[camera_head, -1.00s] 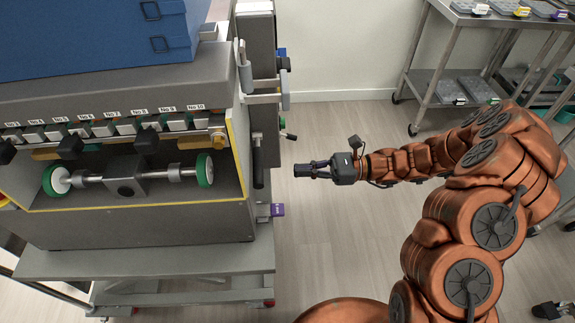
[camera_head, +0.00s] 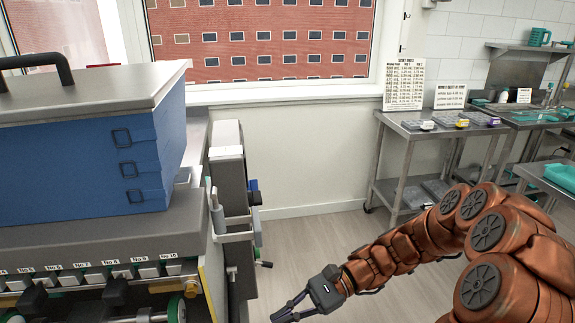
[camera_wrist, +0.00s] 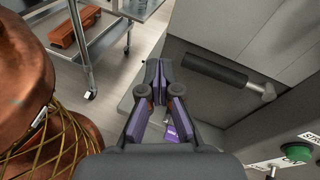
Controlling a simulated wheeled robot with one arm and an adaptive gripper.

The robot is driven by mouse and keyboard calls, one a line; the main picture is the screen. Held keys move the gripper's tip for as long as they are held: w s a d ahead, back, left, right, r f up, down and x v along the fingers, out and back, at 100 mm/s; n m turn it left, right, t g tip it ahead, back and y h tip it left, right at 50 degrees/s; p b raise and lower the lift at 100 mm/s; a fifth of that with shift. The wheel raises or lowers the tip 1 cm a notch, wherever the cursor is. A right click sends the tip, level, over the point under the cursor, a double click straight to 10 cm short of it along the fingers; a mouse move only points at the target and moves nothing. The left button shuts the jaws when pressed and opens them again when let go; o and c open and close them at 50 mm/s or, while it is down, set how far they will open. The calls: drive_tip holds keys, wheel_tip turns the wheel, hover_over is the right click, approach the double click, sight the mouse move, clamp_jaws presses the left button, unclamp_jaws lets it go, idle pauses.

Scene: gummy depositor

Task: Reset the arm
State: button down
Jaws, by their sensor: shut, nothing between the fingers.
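My arm, copper-coloured, reaches in from the right in the head view. My gripper (camera_head: 288,312) is at the bottom edge of that view, to the right of the depositor machine (camera_head: 100,255), over open floor. In the wrist view my gripper (camera_wrist: 158,68) has its fingertips together and holds nothing.
A steel table (camera_head: 430,130) with small trays stands at the back right, with signs by the wall. A green button (camera_wrist: 297,151) is at the wrist view's lower right. Bare floor (camera_head: 310,235) lies between machine and table.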

drive_tip(key=s+d+r+n+h+p, duration=0.1)
drive_tip(key=s+d+r+n+h, duration=0.15)
drive_tip(key=s+h, duration=0.2)
drive_tip(key=s+d+r+n+h+p, duration=0.1)
drive_tip(key=s+d+r+n+h, duration=0.1)
drive_tip(key=s+n+h, duration=0.3)
drive_tip(key=s+d+r+n+t+h+p, duration=0.1)
drive_tip(key=s+d+r+t+h, duration=0.1)
drive_tip(key=s+d, duration=0.2)
drive_tip(key=s+d+r+n+t+h+p, duration=0.1)
drive_tip(key=s+d, duration=0.4)
drive_tip(key=d, duration=0.5)
drive_tip(key=shift+d+r+t+h+p, duration=0.3)
drive_tip(key=shift+r+t+h, duration=0.3)
drive_tip(key=shift+t+h, duration=0.4)
